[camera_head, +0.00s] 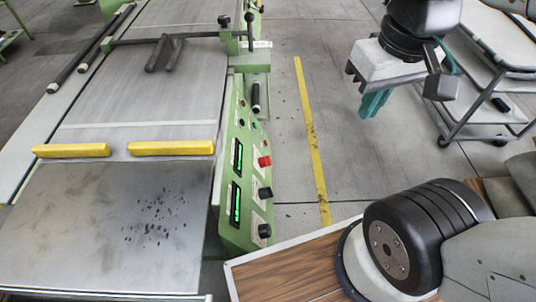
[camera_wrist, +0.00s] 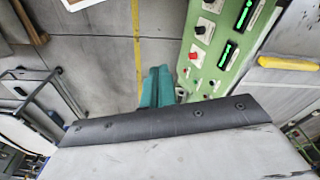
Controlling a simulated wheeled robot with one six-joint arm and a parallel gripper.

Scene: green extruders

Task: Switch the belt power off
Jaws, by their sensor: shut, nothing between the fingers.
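The green control panel (camera_head: 232,226) is on the right side of the belt machine. It carries a red switch (camera_head: 264,161), two black knobs (camera_head: 265,192) below it and two lit green displays (camera_head: 236,203). Small buttons sit higher up; their labels are too small to read. My gripper (camera_head: 374,104), with teal fingers, is shut and empty in the air, right of the panel and apart from it. In the wrist view the closed fingers (camera_wrist: 157,88) point toward the floor, left of the red switch (camera_wrist: 194,56). The grey gripper body hides the lower part of that view.
The grey belt (camera_head: 140,95) has two yellow bars (camera_head: 171,148) across its near end. A yellow floor line (camera_head: 311,140) runs between the machine and my gripper. A metal trolley (camera_head: 490,100) stands at right. Floor beside the panel is clear.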

